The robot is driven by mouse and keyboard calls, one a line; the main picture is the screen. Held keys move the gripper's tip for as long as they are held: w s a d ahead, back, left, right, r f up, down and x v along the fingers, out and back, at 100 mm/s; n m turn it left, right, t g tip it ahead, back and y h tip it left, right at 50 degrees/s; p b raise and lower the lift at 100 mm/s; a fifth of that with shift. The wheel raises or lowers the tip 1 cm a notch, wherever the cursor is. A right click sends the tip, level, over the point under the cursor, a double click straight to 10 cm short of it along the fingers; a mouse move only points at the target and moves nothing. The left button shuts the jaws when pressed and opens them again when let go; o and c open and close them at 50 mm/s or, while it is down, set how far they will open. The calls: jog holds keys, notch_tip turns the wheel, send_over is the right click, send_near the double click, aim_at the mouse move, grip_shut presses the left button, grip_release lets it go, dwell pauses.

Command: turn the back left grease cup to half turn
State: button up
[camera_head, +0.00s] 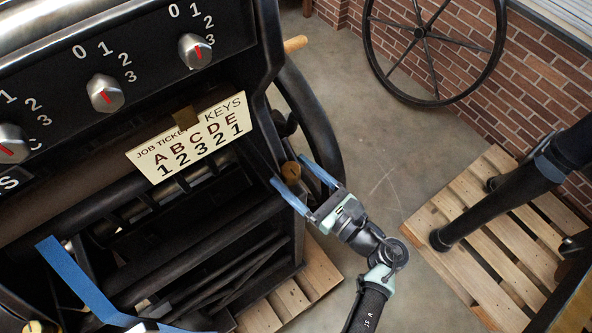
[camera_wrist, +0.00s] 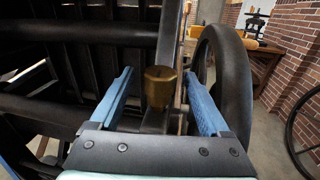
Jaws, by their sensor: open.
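A brass grease cup (camera_head: 290,171) sits low on the right side of the black press, near the large wheel. It also shows in the wrist view (camera_wrist: 160,88) as a faceted brass cap on a dark upright part. My gripper (camera_head: 287,168) is open, with its two blue fingers on either side of the cup. In the wrist view the gripper (camera_wrist: 158,73) shows a gap between the cup and each finger. The cup's turn mark cannot be made out. Whether this is the back left cup cannot be told from these views.
The press carries a job ticket card (camera_head: 190,137) and several numbered knobs (camera_head: 105,93). The black wheel rim (camera_head: 314,130) curves close beside my gripper. A pallet (camera_head: 480,265) with a dark-legged stand is at the right. Bare floor (camera_head: 370,150) lies between.

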grip_shut()
dwell(0.4)
jog(key=shift+s, duration=0.1)
jog(key=shift+a+m+t+h, duration=0.1)
jog(key=shift+m+t+h, duration=0.6)
jog(key=shift+h, duration=0.1)
jog(key=shift+m+t+h, duration=0.6)
jog(key=shift+m+h, duration=0.2)
jog(key=shift+h, duration=0.3)
grip_release()
